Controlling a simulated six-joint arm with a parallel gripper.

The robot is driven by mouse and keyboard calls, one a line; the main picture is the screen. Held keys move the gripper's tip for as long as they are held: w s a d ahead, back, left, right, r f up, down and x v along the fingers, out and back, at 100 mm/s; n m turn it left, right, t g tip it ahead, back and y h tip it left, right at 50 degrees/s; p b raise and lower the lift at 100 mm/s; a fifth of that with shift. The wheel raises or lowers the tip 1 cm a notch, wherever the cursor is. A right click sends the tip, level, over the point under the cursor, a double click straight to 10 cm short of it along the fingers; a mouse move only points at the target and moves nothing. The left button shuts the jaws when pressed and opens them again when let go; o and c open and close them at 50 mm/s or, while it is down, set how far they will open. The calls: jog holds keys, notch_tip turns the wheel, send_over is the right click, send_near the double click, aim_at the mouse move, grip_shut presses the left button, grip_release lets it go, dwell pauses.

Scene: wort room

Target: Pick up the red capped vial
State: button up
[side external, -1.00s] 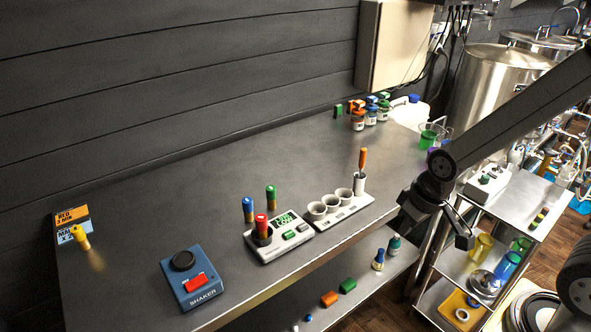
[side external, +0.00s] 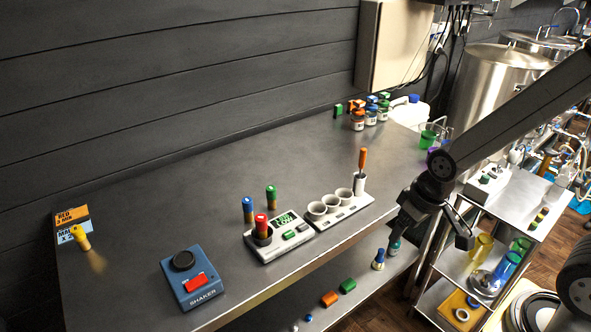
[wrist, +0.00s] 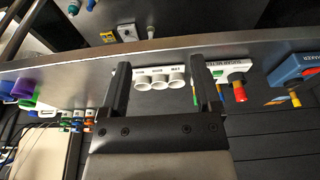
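My gripper (side external: 432,243) is open and empty, well to the right of the vial, past the bench's front edge. In the wrist view my two fingers (wrist: 163,68) are spread apart with nothing held between them.
A white rack with three cups (side external: 338,207) and an orange-handled tool (side external: 362,158) stand between my gripper and the timer device. A blue shaker (side external: 193,279) sits to the left, and a yellow vial (side external: 80,237) at the far left.

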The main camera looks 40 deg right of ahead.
jog(key=shift+w, duration=0.1)
jog(key=n+t+y, duration=0.7)
jog(key=t, duration=0.2)
send_near(262, 229)
jog(key=w, duration=0.4)
jog(key=shift+w+a, duration=0.2)
jog(key=shift+w+a+y, duration=0.1)
jog(key=shift+a+y, duration=0.2)
jog(key=shift+a, duration=0.05)
jog(key=shift+x, duration=1.3)
jog(key=shift+x, duration=2.6)
